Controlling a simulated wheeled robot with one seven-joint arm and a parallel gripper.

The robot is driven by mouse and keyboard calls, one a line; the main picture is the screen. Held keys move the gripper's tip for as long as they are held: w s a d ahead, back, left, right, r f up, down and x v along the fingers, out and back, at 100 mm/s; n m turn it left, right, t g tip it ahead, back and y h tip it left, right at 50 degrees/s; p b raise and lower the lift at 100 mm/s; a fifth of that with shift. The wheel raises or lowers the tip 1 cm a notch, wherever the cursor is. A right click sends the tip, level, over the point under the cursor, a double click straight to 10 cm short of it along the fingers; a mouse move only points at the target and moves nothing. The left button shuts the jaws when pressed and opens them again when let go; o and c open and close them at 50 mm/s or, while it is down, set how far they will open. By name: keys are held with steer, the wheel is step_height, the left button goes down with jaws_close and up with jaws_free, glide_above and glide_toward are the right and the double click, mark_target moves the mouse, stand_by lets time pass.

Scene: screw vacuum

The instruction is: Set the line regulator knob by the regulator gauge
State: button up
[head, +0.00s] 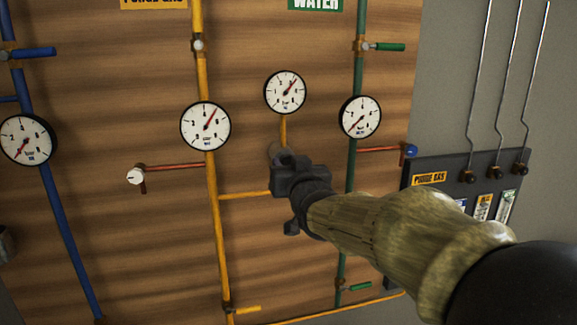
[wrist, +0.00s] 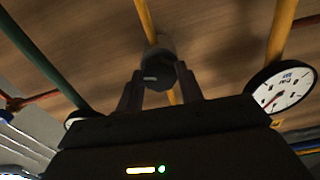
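My gripper (head: 279,157) is just below that pipe, facing the board, and hides most of the regulator there. In the wrist view, a dark round knob (wrist: 158,77) on a grey body is between the two fingers of my gripper (wrist: 160,80). The fingers lie close along both sides of the knob. I cannot tell whether they touch it.
A larger gauge (head: 205,126) sits on the yellow pipe to the left, and another gauge (head: 360,117) on the green pipe (head: 350,180) to the right. A white knob (head: 135,176) sticks out at left. A dark panel (head: 405,215) stands at right.

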steer(key=shift+n+b, duration=1.1)
steer(key=shift+n, duration=0.2)
steer(key=o, duration=1)
steer(key=shift+s, duration=0.1)
